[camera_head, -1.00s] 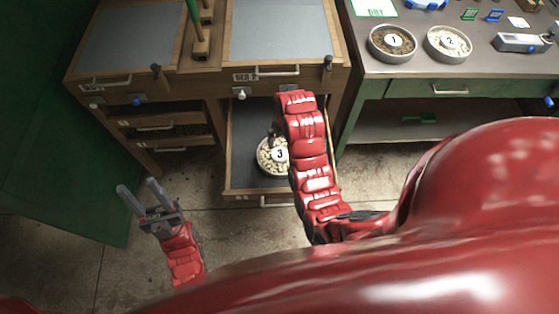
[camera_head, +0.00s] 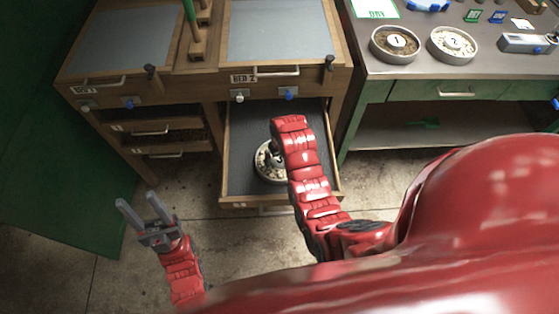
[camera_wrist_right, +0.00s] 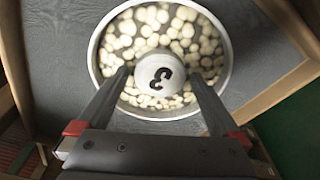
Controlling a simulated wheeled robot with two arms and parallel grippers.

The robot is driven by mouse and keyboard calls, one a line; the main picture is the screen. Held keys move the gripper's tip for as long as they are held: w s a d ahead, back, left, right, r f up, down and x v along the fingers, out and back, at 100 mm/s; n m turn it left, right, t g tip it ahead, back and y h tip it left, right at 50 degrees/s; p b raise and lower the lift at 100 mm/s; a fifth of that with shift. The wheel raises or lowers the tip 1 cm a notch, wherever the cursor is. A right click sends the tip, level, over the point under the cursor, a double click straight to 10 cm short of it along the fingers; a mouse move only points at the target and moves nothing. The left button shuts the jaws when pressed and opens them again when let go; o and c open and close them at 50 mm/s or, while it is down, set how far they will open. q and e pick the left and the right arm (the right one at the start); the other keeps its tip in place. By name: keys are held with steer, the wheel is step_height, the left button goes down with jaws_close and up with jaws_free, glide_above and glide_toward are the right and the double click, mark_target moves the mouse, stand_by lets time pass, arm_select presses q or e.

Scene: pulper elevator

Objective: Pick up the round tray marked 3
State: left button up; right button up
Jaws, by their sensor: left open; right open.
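The round tray marked 3 (camera_head: 264,174) sits in an open drawer (camera_head: 243,135) below bed 2. It holds pale beans, and my right arm hides part of it in the head view. In the right wrist view the tray (camera_wrist_right: 225,60) is whole, with a white knob (camera_wrist_right: 160,68) marked 3 at its centre. My right gripper (camera_wrist_right: 162,78) is open over the tray, its fingertips to either side of the knob in the picture. I cannot tell whether they touch it. My left gripper (camera_head: 137,199) is open and empty over the floor at the left.
Trays marked 1 (camera_head: 395,45) and 2 (camera_head: 452,45) stand on the metal bench (camera_head: 440,75) at the right. The wooden drawer walls surround tray 3. A green panel (camera_head: 60,150) stands at the far left. Bare floor lies in front of the drawers.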

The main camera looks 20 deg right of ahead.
jaws_close()
stand_by(0.5)
steer(key=shift+r, duration=0.15)
